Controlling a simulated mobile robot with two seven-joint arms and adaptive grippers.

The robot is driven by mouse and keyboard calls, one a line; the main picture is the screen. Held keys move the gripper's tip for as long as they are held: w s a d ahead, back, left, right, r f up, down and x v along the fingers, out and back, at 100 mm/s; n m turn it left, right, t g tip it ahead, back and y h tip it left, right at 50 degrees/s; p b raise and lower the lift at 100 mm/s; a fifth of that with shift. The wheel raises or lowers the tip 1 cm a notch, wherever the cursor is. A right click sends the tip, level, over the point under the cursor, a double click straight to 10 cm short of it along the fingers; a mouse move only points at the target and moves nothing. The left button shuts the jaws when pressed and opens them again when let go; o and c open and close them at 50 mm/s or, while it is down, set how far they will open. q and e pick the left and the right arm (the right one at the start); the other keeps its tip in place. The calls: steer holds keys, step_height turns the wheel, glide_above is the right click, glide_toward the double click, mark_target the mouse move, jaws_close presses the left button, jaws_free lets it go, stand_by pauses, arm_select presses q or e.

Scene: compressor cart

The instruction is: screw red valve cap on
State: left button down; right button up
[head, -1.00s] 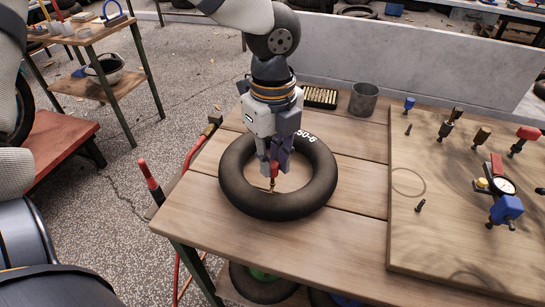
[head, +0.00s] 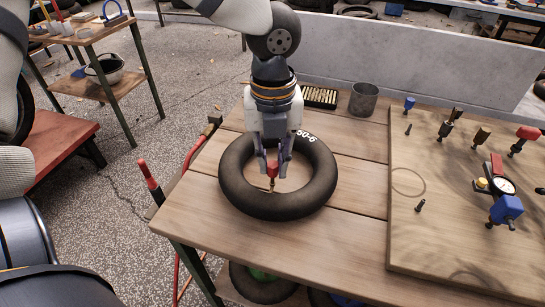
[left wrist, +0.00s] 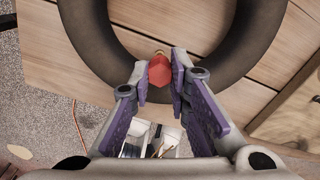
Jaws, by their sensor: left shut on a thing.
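The red valve cap (head: 272,169) sits at the top of the brass valve stem (head: 272,184), which rises at the inner front side of the black inner tube (head: 245,198). The tube lies flat on the wooden table. My left gripper (head: 271,166) points down over the tube's hole and is shut on the cap. In the left wrist view the red cap (left wrist: 160,72) is between the two purple-padded fingers, with a bit of brass just beyond it. Whether the threads are engaged is hidden. My right gripper is not in view.
A wooden board (head: 440,235) with valves, fittings and a gauge lies at the right of the table. A metal cup (head: 363,99) and a tray of small brass pieces (head: 319,97) stand behind the tube.

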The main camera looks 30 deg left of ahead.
arm_select(q)
steer(key=c, duration=1.4)
jaws_free()
steer(key=shift+s+f, duration=0.1)
steer(key=shift+c, duration=0.2)
